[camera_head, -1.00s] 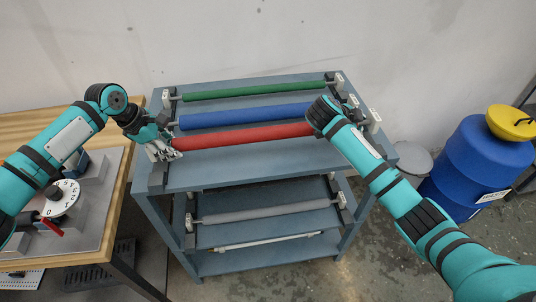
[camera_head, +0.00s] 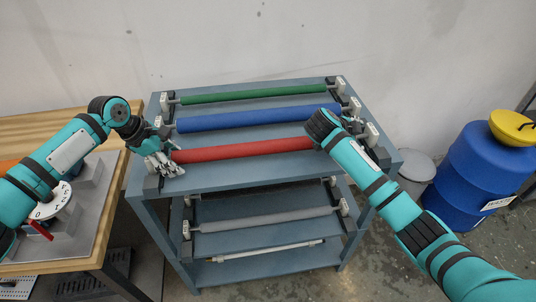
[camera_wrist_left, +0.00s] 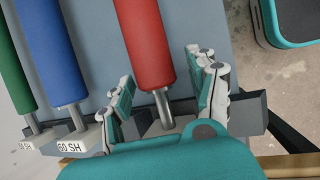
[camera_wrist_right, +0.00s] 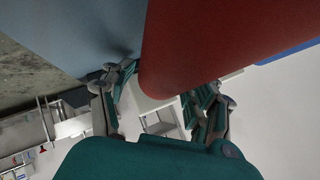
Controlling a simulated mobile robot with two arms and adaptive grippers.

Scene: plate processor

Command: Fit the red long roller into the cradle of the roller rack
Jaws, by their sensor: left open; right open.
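The red long roller (camera_head: 245,150) lies along the front of the top shelf of the blue-grey rack (camera_head: 230,178), parallel to the blue and green rollers. In the left wrist view, the red roller (camera_wrist_left: 143,45) ends in a metal shaft at a dark cradle block. My left gripper (camera_head: 172,163) is open at the roller's left end; its fingers (camera_wrist_left: 165,95) stand on both sides of the shaft. My right gripper (camera_wrist_right: 160,90) is open at the right end, fingers either side of the red roller (camera_wrist_right: 200,50). The right shaft and its cradle are hidden.
The blue roller (camera_head: 245,117) and green roller (camera_head: 255,93) sit behind in labelled holders. A grey roller (camera_head: 260,217) lies on the shelf below. A wooden bench (camera_head: 60,122) stands left, a blue barrel (camera_head: 477,175) right.

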